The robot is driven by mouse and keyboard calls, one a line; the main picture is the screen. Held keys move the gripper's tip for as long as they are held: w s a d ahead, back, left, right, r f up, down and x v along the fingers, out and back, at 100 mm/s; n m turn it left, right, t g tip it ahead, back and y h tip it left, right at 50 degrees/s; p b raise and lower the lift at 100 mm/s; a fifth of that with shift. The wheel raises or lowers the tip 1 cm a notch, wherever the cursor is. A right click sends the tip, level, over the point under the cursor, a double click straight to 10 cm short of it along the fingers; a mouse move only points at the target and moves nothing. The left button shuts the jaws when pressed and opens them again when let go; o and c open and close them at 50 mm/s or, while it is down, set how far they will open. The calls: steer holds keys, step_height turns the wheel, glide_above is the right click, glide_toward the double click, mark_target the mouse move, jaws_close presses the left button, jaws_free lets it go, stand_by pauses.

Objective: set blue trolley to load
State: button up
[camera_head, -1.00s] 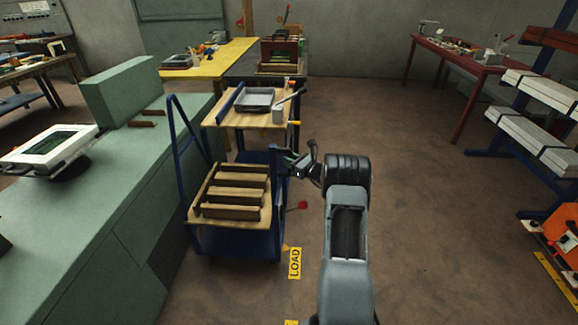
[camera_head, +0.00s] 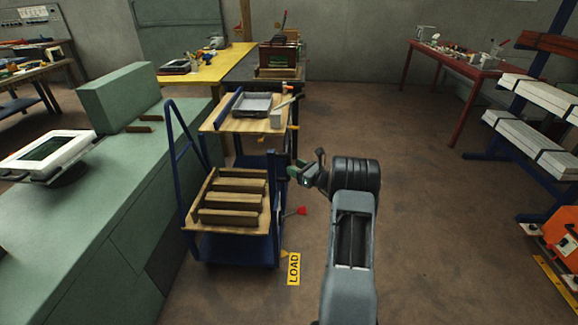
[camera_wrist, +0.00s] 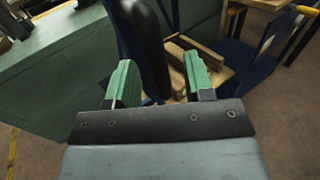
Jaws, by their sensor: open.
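The blue trolley (camera_head: 278,215) stands beside the green bench, with a slatted wooden top (camera_head: 243,218) and a tall blue handle frame on its left. A red-tipped lever (camera_head: 301,211) sticks out on its right side, near a yellow LOAD label (camera_head: 293,269) on the floor. My gripper (camera_head: 304,168) is at the trolley's right rear, above the lever, and looks empty. In the wrist view its two green fingers (camera_wrist: 160,82) are spread apart. The trolley's wood and blue frame (camera_wrist: 235,58) show beyond them. A dark part between the fingers hides some of the trolley.
The green bench (camera_head: 85,220) with a white-framed screen (camera_head: 50,150) borders the trolley on the left. A second blue cart (camera_head: 212,127) with a grey tray stands behind it. A rack of pale beams (camera_head: 530,135) is at the right. The middle floor is clear.

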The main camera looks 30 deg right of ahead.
steer(key=v, duration=0.9)
steer(key=shift+s, duration=0.4)
steer(key=shift+d, duration=0.15)
